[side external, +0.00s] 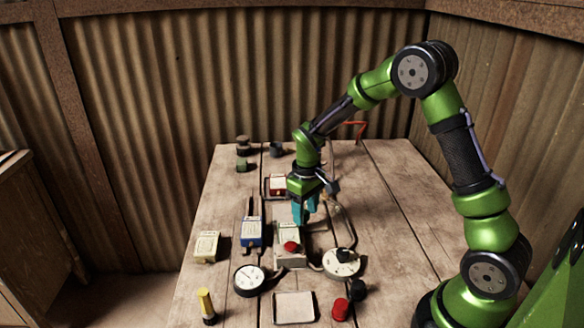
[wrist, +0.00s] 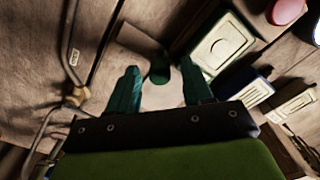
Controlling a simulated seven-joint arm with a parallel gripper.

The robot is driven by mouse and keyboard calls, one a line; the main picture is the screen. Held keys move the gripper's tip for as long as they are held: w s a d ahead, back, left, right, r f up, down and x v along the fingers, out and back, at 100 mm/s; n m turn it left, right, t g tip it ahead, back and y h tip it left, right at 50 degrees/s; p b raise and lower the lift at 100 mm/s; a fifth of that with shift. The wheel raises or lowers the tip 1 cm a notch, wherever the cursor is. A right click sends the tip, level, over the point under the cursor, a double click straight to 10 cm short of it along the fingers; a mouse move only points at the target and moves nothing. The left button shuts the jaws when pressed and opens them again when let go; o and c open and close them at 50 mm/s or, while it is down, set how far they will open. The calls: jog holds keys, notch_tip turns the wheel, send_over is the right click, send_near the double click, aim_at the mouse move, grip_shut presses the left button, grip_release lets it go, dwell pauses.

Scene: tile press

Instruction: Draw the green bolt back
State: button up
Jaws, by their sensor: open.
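The green bolt shows in the wrist view as a short dark green knob (wrist: 160,69), between my two teal fingertips and beside a pale-faced box (wrist: 222,46). My gripper (wrist: 161,76) is open, with one finger on each side of the knob. Whether either finger touches it I cannot tell. In the side view my gripper (side external: 301,218) points down just above or behind the pale box with a red button (side external: 291,246). There the fingers and the box hide the knob.
A blue box (side external: 251,232) and a cream box (side external: 207,246) stand to the left. A round dial (side external: 249,280) and a round pale device (side external: 341,263) flank the front. A yellow post (side external: 206,305), a red knob (side external: 340,309) and an empty tray (side external: 294,307) lie nearer.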

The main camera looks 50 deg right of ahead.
grip_shut()
jog(key=shift+s+d, duration=1.6)
jog(key=shift+s, duration=0.05)
grip_release()
jog(key=shift+r, duration=0.1)
notch_tip(320, 180, up, 17)
jog(key=shift+w, duration=0.1)
